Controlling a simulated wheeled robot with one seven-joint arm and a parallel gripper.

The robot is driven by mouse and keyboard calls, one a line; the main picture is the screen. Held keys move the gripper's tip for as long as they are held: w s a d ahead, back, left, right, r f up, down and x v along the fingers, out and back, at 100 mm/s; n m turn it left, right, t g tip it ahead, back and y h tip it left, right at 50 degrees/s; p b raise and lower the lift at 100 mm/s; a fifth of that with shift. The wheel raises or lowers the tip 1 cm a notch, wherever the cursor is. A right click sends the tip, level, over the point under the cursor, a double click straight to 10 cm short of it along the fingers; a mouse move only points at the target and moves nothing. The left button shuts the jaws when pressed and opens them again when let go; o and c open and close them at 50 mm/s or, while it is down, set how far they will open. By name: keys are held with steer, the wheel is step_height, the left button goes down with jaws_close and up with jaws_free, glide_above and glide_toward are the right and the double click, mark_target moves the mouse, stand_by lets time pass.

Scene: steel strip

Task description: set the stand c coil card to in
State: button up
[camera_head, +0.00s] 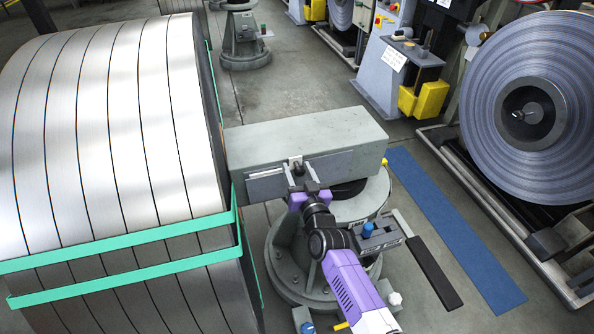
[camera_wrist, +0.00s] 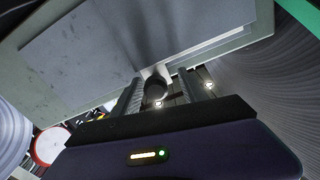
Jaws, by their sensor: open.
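The stand (camera_head: 310,135) is a grey block on a round pedestal beside the big steel coil. On its near face is a plate-like panel (camera_head: 333,167), apparently the coil card's, and a white tab with a dark knob (camera_head: 297,166). In the wrist view the panel (camera_wrist: 110,45) fills the upper part, and the knob (camera_wrist: 154,92) shows near its lower edge. My gripper (camera_head: 298,178) is at the panel, with its open fingers (camera_wrist: 160,86) on either side of the knob. I cannot tell whether the fingers touch it, nor any in or out marking.
A large strapped coil (camera_head: 110,130) stands close on the left. A blue strip (camera_head: 455,230) lies on the floor to the right, before another coil (camera_head: 560,65) on a machine.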

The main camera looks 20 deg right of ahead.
steer(key=s+p, duration=0.1)
steer(key=s, duration=0.6)
steer(key=shift+s, duration=0.35)
